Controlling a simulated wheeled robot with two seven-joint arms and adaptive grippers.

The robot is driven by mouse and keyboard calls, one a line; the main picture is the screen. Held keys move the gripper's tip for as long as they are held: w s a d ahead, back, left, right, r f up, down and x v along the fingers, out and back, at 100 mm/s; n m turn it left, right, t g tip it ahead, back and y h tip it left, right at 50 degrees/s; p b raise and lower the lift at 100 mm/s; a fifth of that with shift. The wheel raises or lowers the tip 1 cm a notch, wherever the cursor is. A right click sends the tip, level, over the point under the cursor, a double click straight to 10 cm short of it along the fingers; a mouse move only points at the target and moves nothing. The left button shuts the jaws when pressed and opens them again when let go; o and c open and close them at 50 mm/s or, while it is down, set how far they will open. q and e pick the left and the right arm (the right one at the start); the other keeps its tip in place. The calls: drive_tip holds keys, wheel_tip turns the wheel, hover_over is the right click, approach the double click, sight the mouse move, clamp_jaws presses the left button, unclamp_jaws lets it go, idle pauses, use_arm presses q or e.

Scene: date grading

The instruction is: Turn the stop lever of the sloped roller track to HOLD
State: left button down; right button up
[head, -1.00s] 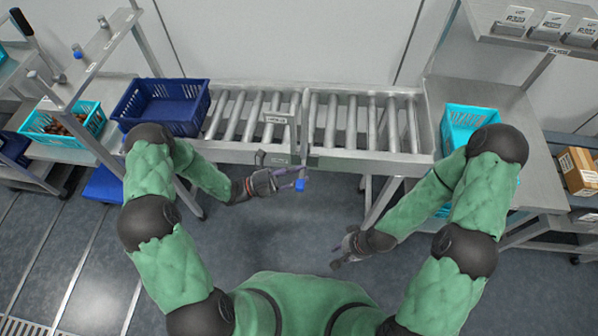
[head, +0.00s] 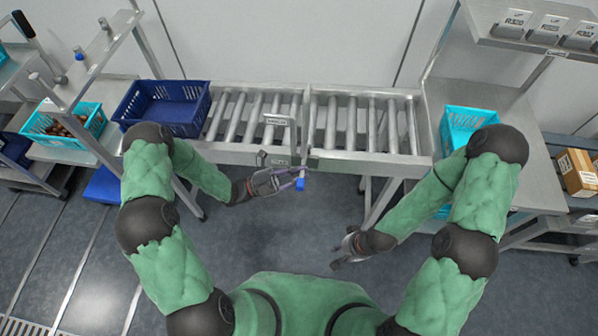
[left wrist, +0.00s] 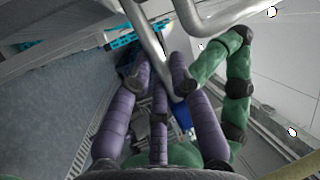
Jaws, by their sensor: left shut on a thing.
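The sloped roller track (head: 365,157) runs across the middle of the head view. Its stop lever ends in a blue knob (head: 300,185) at the front rail, near the middle. My left gripper (head: 297,178) is shut on the lever, with its purple fingers just above the knob. In the left wrist view the fingers (left wrist: 160,110) surround the lever and the blue knob (left wrist: 182,114) shows partly between them. Most of the lever's shaft is hidden, and the small plates near it are too small to read. My right gripper (head: 343,254) hangs low, away from the track; its finger opening is unclear.
A dark blue crate (head: 206,108) stands at the track's left end. A teal crate (head: 446,132) is on the right table (head: 515,165). Another teal crate (head: 101,119) with dates stands at the left. The floor (head: 270,230) below the left gripper is clear.

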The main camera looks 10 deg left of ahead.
sight(303, 160)
use_arm(q)
drive_tip(key=shift+w+r+n+t+y+p, duration=0.2)
drive_tip(key=shift+r+n+y+p, duration=0.25)
drive_tip(key=shift+r+n+p, duration=0.45)
drive_tip(key=shift+w+r+n+t+y+p, duration=0.1)
drive_tip(key=shift+w+r+n+y+p, duration=0.3)
drive_tip(key=shift+n, duration=0.85)
drive_tip(key=shift+w+r+n+t+y+p, duration=0.1)
drive_tip(key=shift+r+n+y+p, duration=0.35)
drive_tip(key=shift+r+n+p, duration=0.4)
drive_tip(key=shift+r+n, duration=0.15)
drive_tip(key=shift+n, duration=0.15)
